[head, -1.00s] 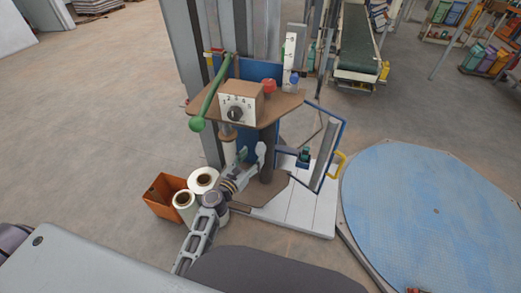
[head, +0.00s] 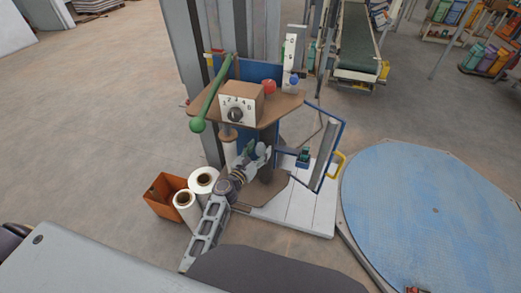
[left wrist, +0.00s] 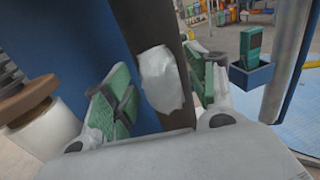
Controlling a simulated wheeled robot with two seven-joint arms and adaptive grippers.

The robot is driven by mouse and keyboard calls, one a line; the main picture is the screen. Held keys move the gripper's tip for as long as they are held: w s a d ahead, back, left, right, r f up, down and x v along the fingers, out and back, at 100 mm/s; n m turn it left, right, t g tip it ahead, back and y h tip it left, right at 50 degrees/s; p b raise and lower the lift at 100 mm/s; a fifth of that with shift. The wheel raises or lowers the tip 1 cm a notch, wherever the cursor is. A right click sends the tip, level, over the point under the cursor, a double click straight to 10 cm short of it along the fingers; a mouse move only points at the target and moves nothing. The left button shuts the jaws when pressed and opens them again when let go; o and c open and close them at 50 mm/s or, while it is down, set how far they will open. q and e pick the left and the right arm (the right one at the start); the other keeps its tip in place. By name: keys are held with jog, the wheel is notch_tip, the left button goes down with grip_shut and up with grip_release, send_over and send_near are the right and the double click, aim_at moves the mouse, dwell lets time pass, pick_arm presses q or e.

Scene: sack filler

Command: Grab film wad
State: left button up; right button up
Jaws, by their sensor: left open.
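The film wad (left wrist: 162,79) is a crumpled whitish lump in the left wrist view, in front of a brown post. It lies between the green-padded fingers of my left gripper (left wrist: 160,88), which are apart on either side of it. I cannot tell whether either finger touches it. In the head view my left gripper (head: 252,152) is beside the machine's post, under the brown shelf, and the wad cannot be made out there. My right gripper does not show.
The brown shelf (head: 285,106) with a dial box (head: 240,103) and green lever (head: 212,97) is above my gripper. A blue frame (head: 318,168) stands to the right. White film rolls (head: 186,208) and an orange bin (head: 160,203) are at left. A blue turntable (head: 430,210) is far right.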

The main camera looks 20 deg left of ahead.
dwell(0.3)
pick_arm(q)
jog(key=c, duration=0.9)
jog(key=shift+c, duration=0.2)
jog(key=shift+s+r, duration=0.1)
jog(key=shift+r, duration=0.1)
jog(key=shift+s+r, duration=0.15)
jog(key=shift+r, duration=0.3)
jog(key=shift+r+p, duration=3.55)
jog(key=shift+r, duration=1.8)
jog(key=s+b, duration=0.6)
jog(key=s, duration=1.3)
jog(key=shift+s+a+f, duration=0.25)
jog(key=shift+a, duration=0.1)
